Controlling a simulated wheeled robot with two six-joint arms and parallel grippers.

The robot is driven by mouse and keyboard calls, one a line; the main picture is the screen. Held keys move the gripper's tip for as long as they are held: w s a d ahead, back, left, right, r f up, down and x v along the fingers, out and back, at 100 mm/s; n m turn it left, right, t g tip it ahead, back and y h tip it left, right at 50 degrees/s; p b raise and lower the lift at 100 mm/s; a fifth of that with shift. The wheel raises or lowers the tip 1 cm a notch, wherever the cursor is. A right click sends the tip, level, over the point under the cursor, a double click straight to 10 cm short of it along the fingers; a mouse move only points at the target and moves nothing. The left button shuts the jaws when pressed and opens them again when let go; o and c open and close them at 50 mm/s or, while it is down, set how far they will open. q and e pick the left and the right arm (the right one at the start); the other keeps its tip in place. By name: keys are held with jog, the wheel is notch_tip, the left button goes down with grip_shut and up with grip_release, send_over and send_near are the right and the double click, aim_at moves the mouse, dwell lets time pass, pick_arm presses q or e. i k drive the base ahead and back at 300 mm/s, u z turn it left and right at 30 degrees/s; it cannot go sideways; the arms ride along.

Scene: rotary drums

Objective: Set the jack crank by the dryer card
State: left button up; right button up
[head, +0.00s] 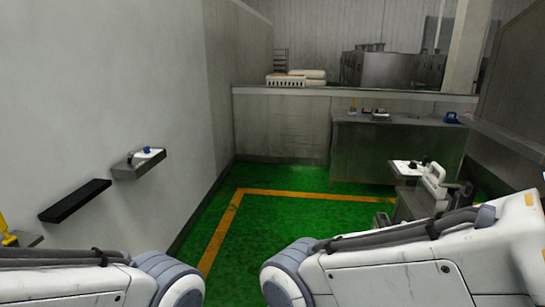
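I cannot make out a jack crank or a dryer card for certain. A small grey wall shelf (128,170) on the left carries a white item with a small blue and dark part (147,152), too small to tell what it is. On the right, a white device (434,186) stands on a grey stand, with a white plate bearing a dark knob (411,166) beside it. My two arms show at the bottom left and bottom right, but both grippers are out of view.
A black wall ledge (75,201) and a yellow object (5,229) are at the left. A metal counter (385,146) at the back holds small items and a blue object (451,118). The green floor (285,228) with its yellow line (222,238) is clear in the middle.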

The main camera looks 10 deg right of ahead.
aim_at(413, 164)
jog(key=z, duration=0.05)
jog(key=i, duration=2)
jog(key=z, duration=0.7)
jog(key=i, duration=1.8)
jog(key=z, duration=0.85)
jog(key=i, duration=0.35)
jog(key=u, duration=0.05)
